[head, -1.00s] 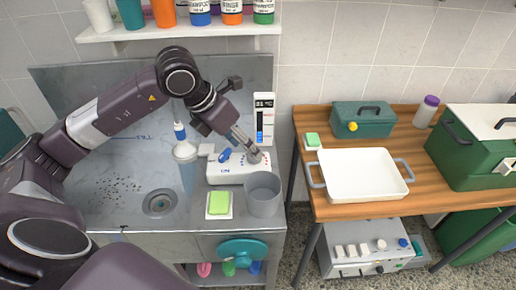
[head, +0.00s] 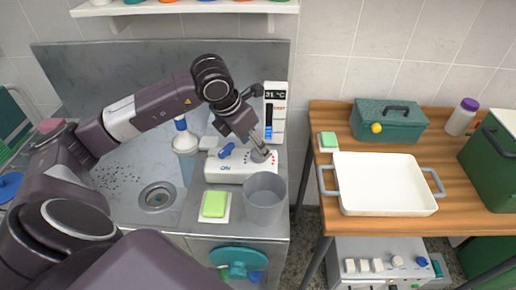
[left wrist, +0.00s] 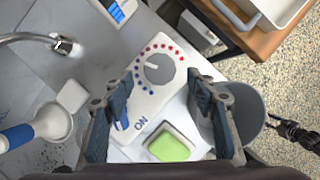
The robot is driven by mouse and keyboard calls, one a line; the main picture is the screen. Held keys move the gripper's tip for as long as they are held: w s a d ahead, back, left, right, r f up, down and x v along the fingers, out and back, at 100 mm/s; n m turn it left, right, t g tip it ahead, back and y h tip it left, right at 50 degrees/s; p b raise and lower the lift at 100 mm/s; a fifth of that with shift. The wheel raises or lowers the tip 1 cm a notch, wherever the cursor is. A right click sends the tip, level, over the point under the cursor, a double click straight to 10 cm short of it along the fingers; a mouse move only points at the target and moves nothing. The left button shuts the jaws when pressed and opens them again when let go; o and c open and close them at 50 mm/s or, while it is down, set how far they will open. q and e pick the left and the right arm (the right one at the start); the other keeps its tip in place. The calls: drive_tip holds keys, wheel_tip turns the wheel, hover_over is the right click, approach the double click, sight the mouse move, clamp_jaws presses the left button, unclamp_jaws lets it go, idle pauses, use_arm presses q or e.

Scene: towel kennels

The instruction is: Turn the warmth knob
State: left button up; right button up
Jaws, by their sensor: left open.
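The warmth knob (left wrist: 159,68) is a round grey dial on a white control box (head: 218,170). Red and blue dots ring it, and its white mark points left in the left wrist view. In the head view the knob (head: 262,155) is partly hidden by my left gripper (head: 267,140). In the left wrist view my left gripper (left wrist: 160,80) is open, its fingers on either side of the knob and apart from each other. I cannot tell whether they touch it. A blue lever (left wrist: 121,115) sits beside the ON label. A display (head: 274,110) behind reads 31 °C.
A grey bucket (head: 265,203) and a green sponge (head: 214,204) stand before the box. A sink (head: 158,197) lies left. A wooden table (head: 460,195) at right bears a white tray (head: 385,205) and a teal toolbox (head: 388,122).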

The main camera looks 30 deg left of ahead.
sight(255, 157)
use_arm(q)
drive_tip(key=x, duration=0.3)
drive_tip(key=shift+w+f+p, duration=0.15)
drive_tip(key=shift+w+p, duration=0.05)
drive_tip(key=shift+p, duration=0.1)
drive_tip(key=shift+w+f, duration=0.1)
drive_tip(key=shift+f, duration=0.1)
drive_tip(key=c, duration=1.1)
drive_tip(key=shift+c, duration=0.2)
